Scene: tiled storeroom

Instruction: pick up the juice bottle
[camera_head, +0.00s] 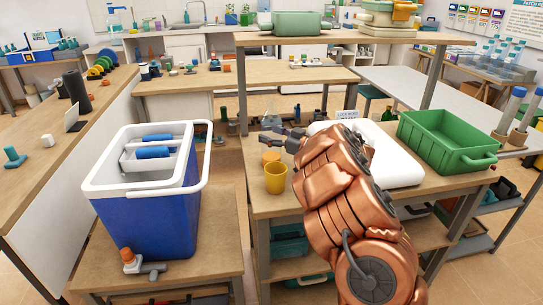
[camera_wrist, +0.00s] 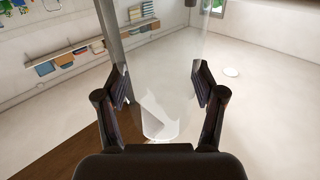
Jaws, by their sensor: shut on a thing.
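In the wrist view, my gripper (camera_wrist: 160,88) has its two dark fingers on either side of a clear, see-through container (camera_wrist: 158,65) and is shut on it. The room shows through its walls, and a pale rounded end lies near the palm. I cannot tell whether it is the juice bottle. In the head view, my gripper (camera_head: 281,137) is above the middle table, just behind the yellow cup (camera_head: 275,178); the clear container cannot be made out there. A small orange item (camera_head: 270,158) is beside the fingers, partly hidden by the cup.
A white rounded case (camera_head: 395,160) is right of my arm, with a green crate (camera_head: 450,142) beyond it. A dark green bottle (camera_head: 388,113) stands behind. A shelf board (camera_head: 345,38) is above the table's back. A blue cooler (camera_head: 148,220) stands on the left table.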

